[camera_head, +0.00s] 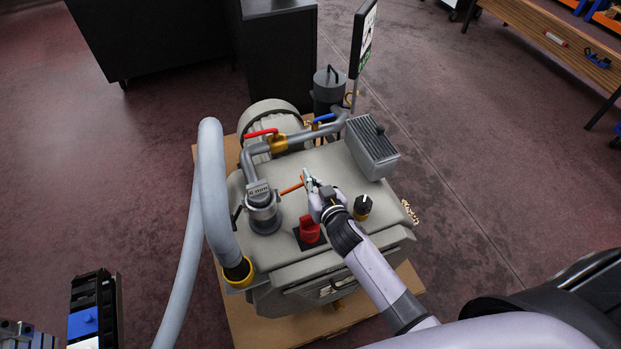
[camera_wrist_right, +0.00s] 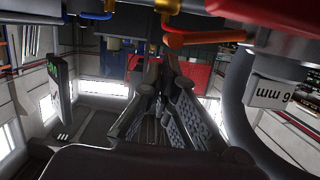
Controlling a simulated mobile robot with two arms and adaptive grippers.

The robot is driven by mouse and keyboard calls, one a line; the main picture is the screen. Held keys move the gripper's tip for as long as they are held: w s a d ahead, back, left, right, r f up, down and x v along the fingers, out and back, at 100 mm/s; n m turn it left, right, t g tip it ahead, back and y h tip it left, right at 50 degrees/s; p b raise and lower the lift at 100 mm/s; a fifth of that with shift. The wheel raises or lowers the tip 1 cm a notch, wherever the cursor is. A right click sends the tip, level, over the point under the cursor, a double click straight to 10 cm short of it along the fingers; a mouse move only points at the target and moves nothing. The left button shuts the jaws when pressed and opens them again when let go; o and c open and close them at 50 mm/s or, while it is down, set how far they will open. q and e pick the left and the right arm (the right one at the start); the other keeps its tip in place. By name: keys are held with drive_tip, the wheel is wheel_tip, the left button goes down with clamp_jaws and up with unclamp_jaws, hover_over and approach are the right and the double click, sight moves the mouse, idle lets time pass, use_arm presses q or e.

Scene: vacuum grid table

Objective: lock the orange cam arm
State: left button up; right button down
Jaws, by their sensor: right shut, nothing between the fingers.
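The orange cam arm (camera_head: 291,188) is a short bar sticking out from the right side of a grey coupling (camera_head: 264,212) with a label plate, on top of the grey pump unit (camera_head: 285,250). A darker arm shows on the coupling's left side. My right gripper (camera_head: 307,178) is shut and empty, with its fingertips close beside the outer end of the orange arm. In the right wrist view, the orange arm (camera_wrist_right: 205,39) crosses above the shut fingertips (camera_wrist_right: 163,65). I cannot tell whether they touch it. My left gripper is not in view.
A thick grey hose (camera_head: 212,170) arches left of the coupling. A red knob (camera_head: 309,230) and a black knob (camera_head: 362,206) stand near my right gripper. Behind are a red-handled valve (camera_head: 262,133), a blue-handled valve (camera_head: 323,118) and a finned grey box (camera_head: 372,147).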

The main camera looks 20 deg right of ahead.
drive_tip(key=shift+f, duration=0.1)
drive_tip(key=shift+d+f, duration=0.2)
